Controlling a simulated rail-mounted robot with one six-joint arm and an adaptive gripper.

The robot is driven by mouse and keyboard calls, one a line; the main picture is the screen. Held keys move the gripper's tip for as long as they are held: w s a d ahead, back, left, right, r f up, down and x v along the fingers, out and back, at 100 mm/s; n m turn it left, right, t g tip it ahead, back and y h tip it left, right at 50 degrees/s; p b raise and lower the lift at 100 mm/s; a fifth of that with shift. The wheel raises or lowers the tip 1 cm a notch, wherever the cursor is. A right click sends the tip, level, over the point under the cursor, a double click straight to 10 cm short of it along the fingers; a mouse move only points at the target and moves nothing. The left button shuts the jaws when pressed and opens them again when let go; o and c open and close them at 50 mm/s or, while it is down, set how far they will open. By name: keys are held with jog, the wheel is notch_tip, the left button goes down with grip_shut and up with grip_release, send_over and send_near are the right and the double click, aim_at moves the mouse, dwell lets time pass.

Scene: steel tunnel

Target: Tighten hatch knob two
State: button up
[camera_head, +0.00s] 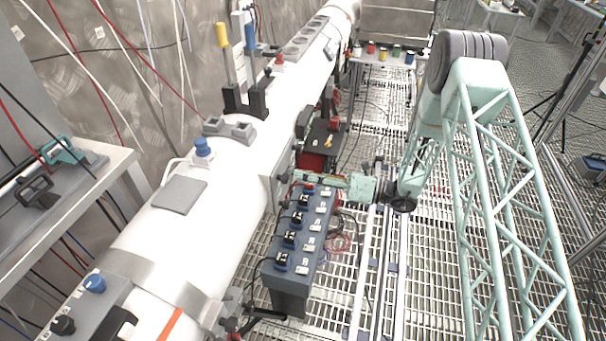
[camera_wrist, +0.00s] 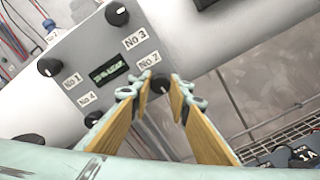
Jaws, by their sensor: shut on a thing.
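Hatch knob two is the dark round knob (camera_wrist: 161,84) beside the "No 2" label (camera_wrist: 149,60) on a grey panel in the wrist view. The fingertips partly cover the knob's sides. In the head view my gripper (camera_head: 297,178) reaches left to the grey panel (camera_head: 279,182) on the white pipe's side; the knob is hidden there.
Other black knobs sit on the panel: No 3 (camera_wrist: 117,13), No 1 (camera_wrist: 50,67) and No 4 (camera_wrist: 93,118). A small display (camera_wrist: 109,72) lies between them. Grating floor (camera_head: 430,270) lies to the right.

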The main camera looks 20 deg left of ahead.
jog(key=shift+m, duration=0.5)
jog(key=o, duration=0.9)
jog(key=shift+c, duration=0.2)
jog(key=shift+d, duration=0.15)
jog(key=d, duration=1.1)
jog(key=shift+w+d, duration=0.15)
jog(key=shift+d, duration=0.2)
